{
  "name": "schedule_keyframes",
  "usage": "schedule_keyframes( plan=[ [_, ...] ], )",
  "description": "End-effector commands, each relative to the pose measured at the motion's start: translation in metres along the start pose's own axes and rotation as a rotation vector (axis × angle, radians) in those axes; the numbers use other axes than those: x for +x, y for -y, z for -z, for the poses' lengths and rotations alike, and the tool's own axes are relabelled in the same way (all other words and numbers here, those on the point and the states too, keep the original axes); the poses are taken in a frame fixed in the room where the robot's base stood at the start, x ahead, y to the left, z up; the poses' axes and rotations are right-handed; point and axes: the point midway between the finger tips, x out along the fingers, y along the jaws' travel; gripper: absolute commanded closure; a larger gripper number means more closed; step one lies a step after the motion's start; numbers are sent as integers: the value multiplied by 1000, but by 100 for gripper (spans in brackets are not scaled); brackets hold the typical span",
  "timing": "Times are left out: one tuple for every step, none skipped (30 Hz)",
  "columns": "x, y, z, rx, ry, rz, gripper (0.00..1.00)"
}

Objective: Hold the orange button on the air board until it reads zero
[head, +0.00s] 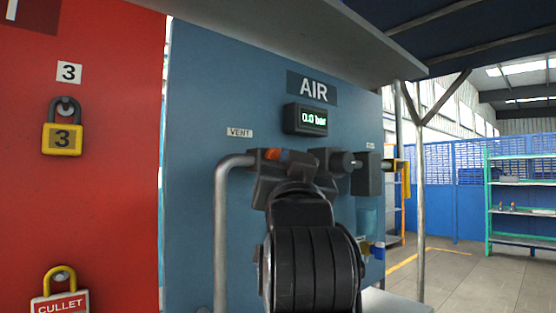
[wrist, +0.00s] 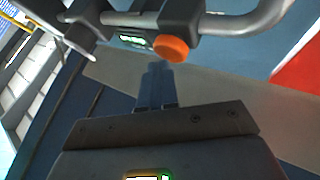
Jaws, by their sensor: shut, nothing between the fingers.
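The blue air board (head: 215,100) carries the sign AIR and a small display (head: 306,119) reading 0.0 bar. The orange button (head: 272,154) sits on the dark fitting below it, right of the VENT label (head: 239,133). In the wrist view the orange button (wrist: 171,49) is just beyond the fingertips of my gripper (wrist: 162,68), slightly to their right. My gripper is shut with nothing between its fingers. I cannot tell whether the tips touch the button. In the head view my black arm hides the fingers and part of the fitting.
A grey pipe (head: 220,230) bends into the fitting from the left. A red board (head: 105,210) with padlocks (head: 62,138) stands at the left. A grey canopy (head: 300,40) overhangs the air board. Green shelving (head: 520,237) and open floor lie at the right.

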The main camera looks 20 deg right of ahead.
Motion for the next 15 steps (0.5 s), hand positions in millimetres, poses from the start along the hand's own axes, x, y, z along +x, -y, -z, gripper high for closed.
schedule_keyframes(
  plan=[
    [-2,-2,2,-1,-1,0,100],
    [-3,-3,3,0,-1,0,100],
    [-5,-4,4,0,-1,0,100],
    [-6,-4,4,0,-1,0,100],
    [-6,-4,5,0,0,0,100],
    [-6,-5,5,0,0,0,100],
    [-7,-5,5,0,0,0,100],
    [-7,-5,5,1,0,0,100],
    [-7,-5,5,1,0,0,100],
    [-7,-5,5,1,0,0,100],
    [-7,-5,5,1,0,0,100],
    [-7,-5,5,1,0,0,100],
    [-7,-5,5,1,0,0,100],
    [-7,-5,5,1,0,0,100],
    [-7,-5,6,1,0,0,100]
  ],
)
